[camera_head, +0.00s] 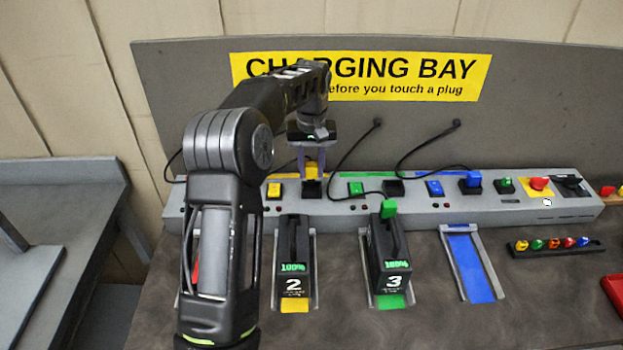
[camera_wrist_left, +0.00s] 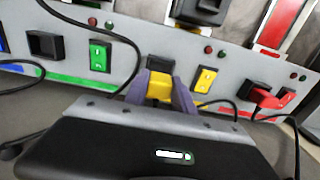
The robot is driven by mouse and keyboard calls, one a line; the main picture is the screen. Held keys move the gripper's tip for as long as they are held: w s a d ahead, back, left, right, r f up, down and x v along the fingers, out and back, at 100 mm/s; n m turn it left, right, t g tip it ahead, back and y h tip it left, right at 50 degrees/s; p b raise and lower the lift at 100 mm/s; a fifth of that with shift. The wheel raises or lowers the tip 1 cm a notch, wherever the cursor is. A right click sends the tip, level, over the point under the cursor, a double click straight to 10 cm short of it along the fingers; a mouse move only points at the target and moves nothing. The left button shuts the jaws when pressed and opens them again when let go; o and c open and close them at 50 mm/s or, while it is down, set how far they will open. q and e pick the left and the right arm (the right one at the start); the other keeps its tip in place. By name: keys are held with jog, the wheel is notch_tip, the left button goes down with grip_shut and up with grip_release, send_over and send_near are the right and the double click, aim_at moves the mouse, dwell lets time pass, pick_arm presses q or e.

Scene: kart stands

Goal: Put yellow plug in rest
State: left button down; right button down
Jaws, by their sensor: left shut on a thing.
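My left gripper (camera_head: 312,166) is shut on the yellow plug (camera_head: 312,170), with its fingers pointing down at the grey charging strip. In the left wrist view the yellow plug (camera_wrist_left: 160,87) sits between the two purple fingers. The black yellow-bay rest (camera_head: 312,190) lies directly at the plug, right of the yellow outlet (camera_head: 274,190). It also shows in the wrist view as a black block (camera_wrist_left: 161,65) against the plug. I cannot tell whether the plug is seated in it or just above it. My right gripper is not in view.
Kart battery 2 (camera_head: 292,255) and kart battery 3 (camera_head: 388,255), with a green plug (camera_head: 388,208) in it, stand in front. A blue plug (camera_head: 472,180) stands in its rest. A red plug (camera_wrist_left: 265,98) is near the red outlet. Black cables loop across the strip.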

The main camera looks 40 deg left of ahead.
aim_at(311, 178)
pick_arm(q)
notch_tip(311, 178, down, 3)
jog(key=shift+f+p, duration=0.1)
jog(key=shift+p, duration=0.35)
jog(key=shift+f, duration=0.25)
jog(key=shift+f, duration=0.2)
jog(key=c, duration=1.1)
grip_release()
jog(key=shift+o, duration=0.2)
jog(key=shift+r, duration=0.15)
